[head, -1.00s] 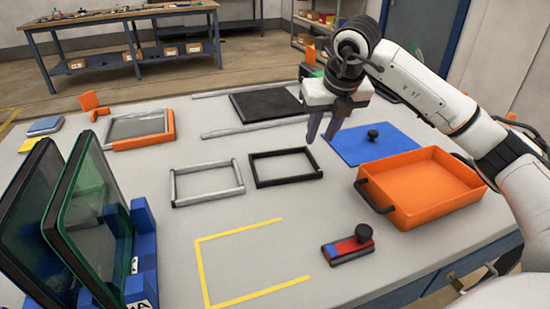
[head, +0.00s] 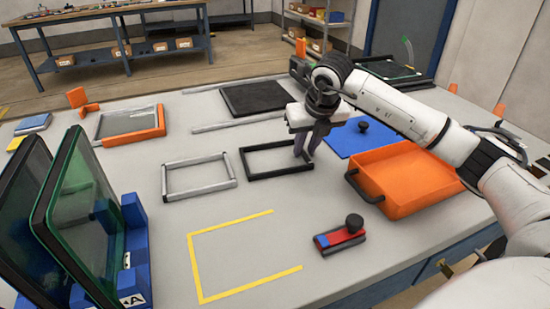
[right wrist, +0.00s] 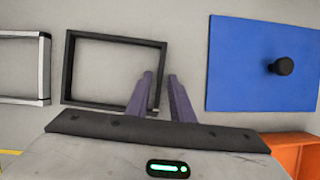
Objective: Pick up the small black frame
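The small black frame (head: 262,175) lies flat on the grey table, right of a silver frame (head: 167,180). In the right wrist view the black frame (right wrist: 68,70) is upper left of centre. My right gripper (head: 304,150) points down at the frame's right side. In the right wrist view its two purple fingers (right wrist: 160,76) are apart, with the frame's right bar appearing between their tips. Whether the fingers touch the bar or are still above it I cannot tell. The fingers hide part of that bar in the head view. My left gripper is not in view.
A blue panel with a black knob (head: 350,139) and an orange tray (head: 408,202) stand to the right. A red and blue block (head: 338,239) and yellow tape outline (head: 195,262) are nearer. Glass panels in a blue rack (head: 133,270) stand left.

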